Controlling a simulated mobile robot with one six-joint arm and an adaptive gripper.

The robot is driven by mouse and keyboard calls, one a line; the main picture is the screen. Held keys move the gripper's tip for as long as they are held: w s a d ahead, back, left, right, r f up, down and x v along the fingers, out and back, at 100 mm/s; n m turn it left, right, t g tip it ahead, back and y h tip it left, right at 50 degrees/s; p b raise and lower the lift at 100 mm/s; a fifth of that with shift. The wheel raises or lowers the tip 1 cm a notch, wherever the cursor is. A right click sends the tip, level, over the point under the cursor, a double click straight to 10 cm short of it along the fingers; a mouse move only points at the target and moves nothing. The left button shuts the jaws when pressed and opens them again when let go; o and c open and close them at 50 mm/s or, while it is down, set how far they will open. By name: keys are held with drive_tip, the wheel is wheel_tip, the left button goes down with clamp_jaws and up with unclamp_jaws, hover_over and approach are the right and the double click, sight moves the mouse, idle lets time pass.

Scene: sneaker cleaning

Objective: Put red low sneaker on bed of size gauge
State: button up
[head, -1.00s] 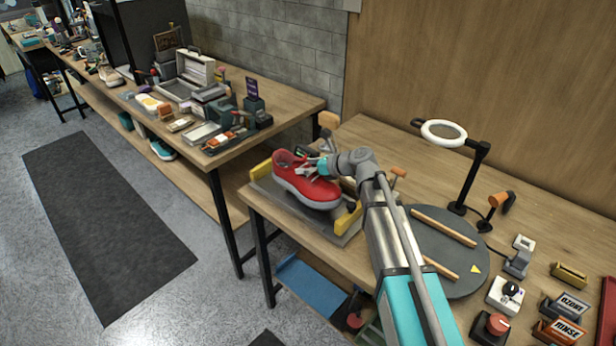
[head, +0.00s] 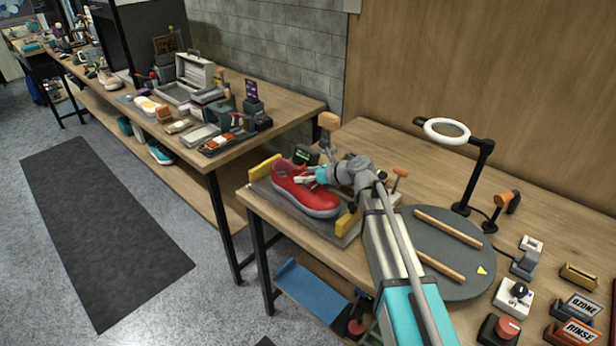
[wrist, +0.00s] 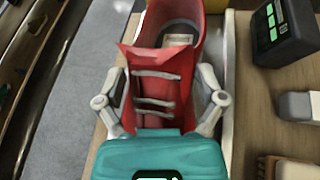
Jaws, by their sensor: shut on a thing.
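The red low sneaker (head: 303,191) has a pale sole and sits at the size gauge, between its yellow end blocks. It looks upright, low over or on the grey bed (head: 349,228); whether the sole touches the bed I cannot tell. My gripper (head: 312,175) is shut on the sneaker from above, near the laces. In the wrist view the fingers (wrist: 164,100) press both sides of the red upper (wrist: 148,92), with the laces between them and the opening ahead. The size gauge has a yellow block (head: 347,222) at the near right and another (head: 264,167) at the far left.
A dark device with a green display (wrist: 285,30) stands right of the sneaker. A round grey turntable (head: 440,262) with two wooden bars lies to the right, below a ring lamp (head: 447,131). The left bench (head: 290,98) holds many items.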

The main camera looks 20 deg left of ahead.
drive_tip(key=o, duration=1)
drive_tip(key=shift+s+d+r+p, duration=0.1)
drive_tip(key=shift+d+r+p, duration=0.25)
drive_tip(key=shift+d, duration=0.1)
drive_tip(key=p+v, duration=0.3)
drive_tip(key=v, duration=0.6)
drive_tip(key=shift+d+p, duration=0.25)
drive_tip(key=shift+p, duration=0.05)
drive_tip(key=shift+v, duration=0.75)
